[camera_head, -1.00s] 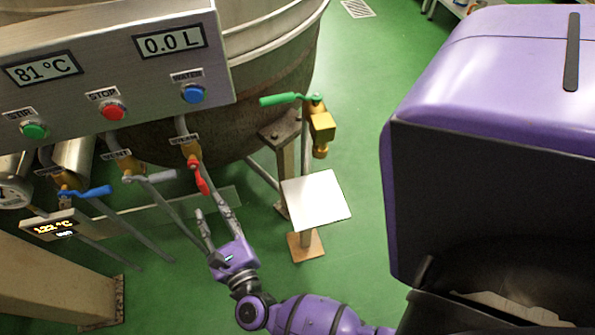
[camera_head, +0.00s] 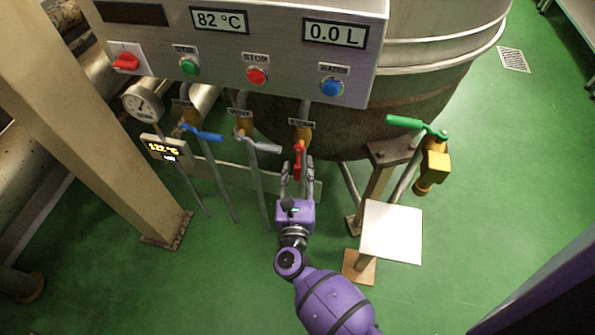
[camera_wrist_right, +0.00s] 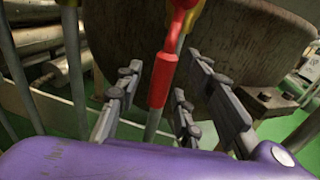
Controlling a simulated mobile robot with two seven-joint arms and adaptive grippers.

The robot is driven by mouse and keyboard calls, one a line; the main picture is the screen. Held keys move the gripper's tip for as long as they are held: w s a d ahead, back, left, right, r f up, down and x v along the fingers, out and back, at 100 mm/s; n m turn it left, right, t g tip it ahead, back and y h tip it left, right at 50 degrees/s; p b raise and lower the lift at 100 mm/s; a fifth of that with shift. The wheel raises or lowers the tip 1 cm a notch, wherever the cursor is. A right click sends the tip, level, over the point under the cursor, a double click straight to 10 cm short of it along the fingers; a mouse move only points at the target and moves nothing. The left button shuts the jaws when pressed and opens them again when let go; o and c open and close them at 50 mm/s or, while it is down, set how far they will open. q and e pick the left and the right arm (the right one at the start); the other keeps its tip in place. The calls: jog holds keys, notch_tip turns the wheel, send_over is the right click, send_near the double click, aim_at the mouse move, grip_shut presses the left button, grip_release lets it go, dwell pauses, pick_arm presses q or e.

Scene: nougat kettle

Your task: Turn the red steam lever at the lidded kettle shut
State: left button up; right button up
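The red steam lever (camera_head: 299,160) hangs down from a brass valve on a pipe below the control panel, in front of the kettle (camera_head: 350,130). It shows large in the right wrist view (camera_wrist_right: 161,82), hanging almost straight down. My right gripper (camera_head: 297,172) is open, with one finger on each side of the lever's lower part. In the right wrist view its fingers (camera_wrist_right: 160,90) stand apart, with the lever's end between them and visible gaps on both sides. The kettle's top is out of view. My left gripper is not in view.
A grey lever (camera_head: 262,146) and a blue lever (camera_head: 203,134) sit left of the red one. A green-handled brass valve (camera_head: 432,160) and a white plate on a stand (camera_head: 391,232) are at right. The control panel (camera_head: 285,60) overhangs above. Green floor is clear in front.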

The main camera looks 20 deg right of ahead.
grip_shut()
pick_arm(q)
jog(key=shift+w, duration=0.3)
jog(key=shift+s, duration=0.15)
